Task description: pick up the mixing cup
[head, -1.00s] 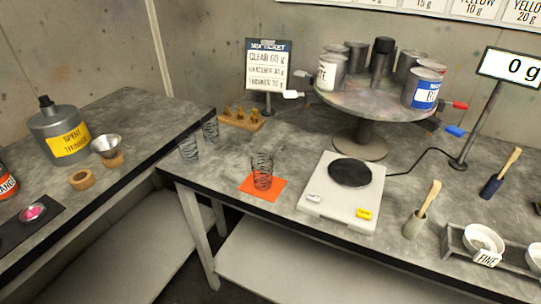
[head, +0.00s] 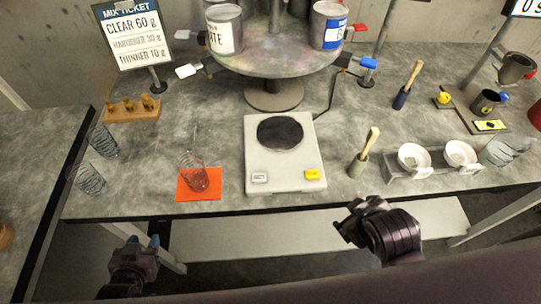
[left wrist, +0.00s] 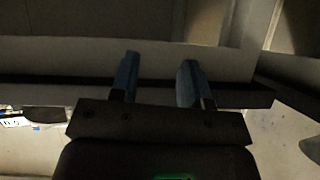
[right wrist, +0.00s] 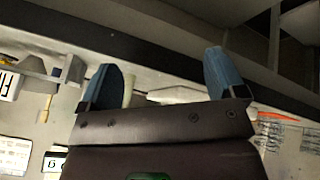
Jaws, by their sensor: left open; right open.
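A clear mixing cup (head: 194,174) stands upright on an orange square mat (head: 213,192) near the front edge of the bench. Something thin stands up above its rim. My left gripper (head: 143,241) is open and empty, in front of the bench and lower left of the mat. Its two blue fingers also show apart in the left wrist view (left wrist: 158,75). My right gripper (head: 352,222) is in front of the bench, right of the scale. Its fingers are apart with nothing held between them in the right wrist view (right wrist: 160,78).
A scale (head: 285,180) stands right of the mat. Two other clear cups (head: 103,142) (head: 90,180) stand to its left. Behind are a wooden peg block (head: 132,116) and a round can stand (head: 274,95). A brush pot (head: 358,166) and white bowls (head: 413,157) stand to the right.

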